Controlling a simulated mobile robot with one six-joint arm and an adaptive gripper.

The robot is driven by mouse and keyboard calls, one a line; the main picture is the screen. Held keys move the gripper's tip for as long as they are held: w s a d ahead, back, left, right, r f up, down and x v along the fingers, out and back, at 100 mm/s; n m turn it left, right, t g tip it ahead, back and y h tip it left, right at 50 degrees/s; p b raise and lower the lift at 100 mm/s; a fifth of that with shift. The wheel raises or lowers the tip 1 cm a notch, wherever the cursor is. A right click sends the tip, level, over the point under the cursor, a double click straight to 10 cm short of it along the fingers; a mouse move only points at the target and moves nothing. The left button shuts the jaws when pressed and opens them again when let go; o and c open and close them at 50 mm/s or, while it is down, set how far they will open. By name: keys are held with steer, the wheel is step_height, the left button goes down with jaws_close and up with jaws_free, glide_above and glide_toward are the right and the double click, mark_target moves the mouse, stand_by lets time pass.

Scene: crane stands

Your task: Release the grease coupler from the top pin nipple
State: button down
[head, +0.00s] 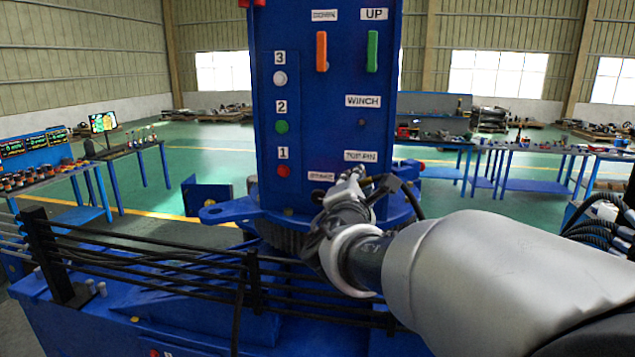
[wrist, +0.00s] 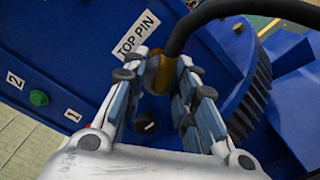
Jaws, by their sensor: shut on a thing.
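My gripper (wrist: 158,70) is shut on the grease coupler (wrist: 160,77), a dark and brass-coloured fitting between the fingertips in the wrist view. A thick black hose (wrist: 222,12) runs from the coupler up and to the right. The coupler is at the blue panel just beside the white "TOP PIN" label (wrist: 136,36). The nipple itself is hidden behind the coupler and fingers, so I cannot tell how they are seated. In the head view my gripper (head: 357,182) is at the panel's lower right, below the "TOP PIN" label (head: 360,156), partly hidden by my wrist.
The blue panel (head: 325,110) carries an orange lever (head: 321,51), a green lever (head: 372,51) and numbered buttons. Black rails (head: 170,262) cross in front of it at the lower left. A toothed ring (wrist: 250,100) lies right of my fingers.

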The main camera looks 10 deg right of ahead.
steer(key=shift+s, duration=0.1)
stand_by(0.5)
steer(key=b+v, duration=0.2)
steer(key=v, duration=0.2)
stand_by(0.6)
